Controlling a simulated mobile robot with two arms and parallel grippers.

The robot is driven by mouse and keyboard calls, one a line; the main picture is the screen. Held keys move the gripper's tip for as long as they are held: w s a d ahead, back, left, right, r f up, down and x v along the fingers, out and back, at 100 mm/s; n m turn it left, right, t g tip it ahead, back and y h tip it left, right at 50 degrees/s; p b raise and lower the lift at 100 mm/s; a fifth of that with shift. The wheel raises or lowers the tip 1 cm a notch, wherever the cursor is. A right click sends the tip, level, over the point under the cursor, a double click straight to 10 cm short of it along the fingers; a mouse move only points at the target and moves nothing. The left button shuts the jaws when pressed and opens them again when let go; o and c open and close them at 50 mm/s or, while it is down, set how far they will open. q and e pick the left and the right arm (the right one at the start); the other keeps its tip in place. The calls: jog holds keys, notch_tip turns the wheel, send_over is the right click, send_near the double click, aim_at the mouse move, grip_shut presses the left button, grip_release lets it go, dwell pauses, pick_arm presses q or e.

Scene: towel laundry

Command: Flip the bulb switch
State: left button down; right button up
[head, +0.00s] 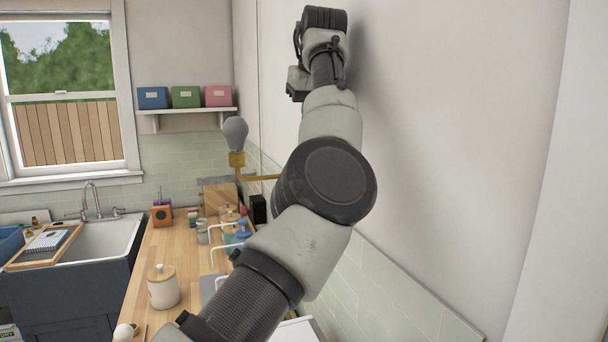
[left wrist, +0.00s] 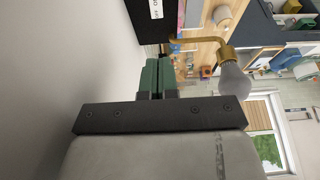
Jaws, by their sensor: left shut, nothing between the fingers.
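The grey bulb (head: 235,133) stands on a brass wall arm (head: 262,178) in the head view. It also shows in the left wrist view (left wrist: 235,82), to the right of my fingers. My left gripper (left wrist: 157,76) has green fingertips, pressed together and empty, close beside the pale wall. In the head view my left arm hides most of the gripper. A black panel (left wrist: 147,25) with a white label (left wrist: 156,8) is at the top of the left wrist view, ahead of the fingertips. The label is unreadable, and no switch lever can be made out. My right gripper is not in view.
The wooden counter (head: 145,262) runs below the bulb, with a lidded canister (head: 163,287) and several small items. A sink (head: 106,240) is at the left. A shelf (head: 187,110) holds blue, green and pink boxes. The wall (head: 465,120) at the right is bare.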

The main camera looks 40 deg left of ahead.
pick_arm(q)
jog(key=p+x, duration=0.1)
jog(key=x, duration=1)
jog(key=shift+w+d+f+p, duration=0.1)
jog(key=shift+f+p, duration=0.1)
jog(key=shift+p, duration=0.2)
jog(key=shift+f, duration=0.95)
